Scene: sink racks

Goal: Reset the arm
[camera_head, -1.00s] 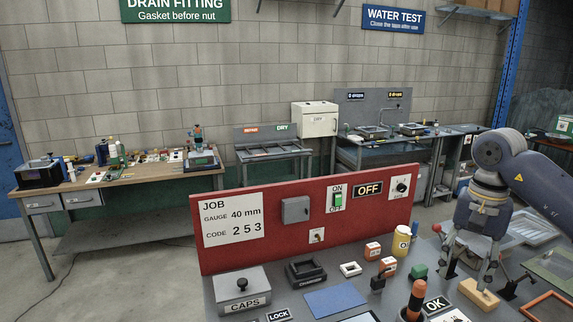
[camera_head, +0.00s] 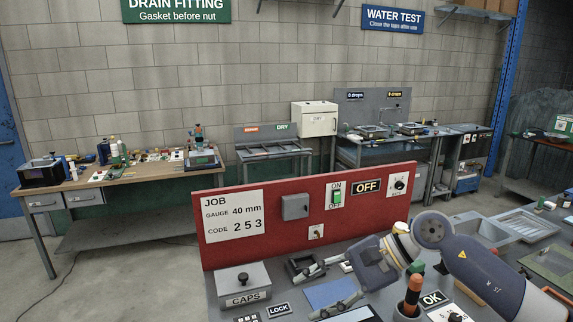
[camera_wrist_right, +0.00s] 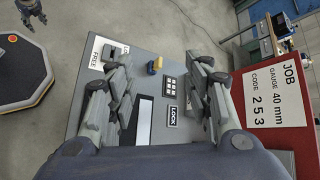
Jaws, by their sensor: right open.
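My right gripper (camera_head: 312,292) reaches in from the right over the bench and points left, its fingers spread above the area of the blue mat (camera_head: 328,292). In the right wrist view the same gripper (camera_wrist_right: 162,75) is open, with nothing between its fingers. The bench top with the LOCK label (camera_wrist_right: 173,116) shows below and between them. A dark claw-like shape at the top left corner of the wrist view may be my left gripper; its state is unclear. The left arm does not show in the head view.
The red panel (camera_head: 370,215) stands along the back of the bench. A grey tray (camera_head: 510,225) lies at the right.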

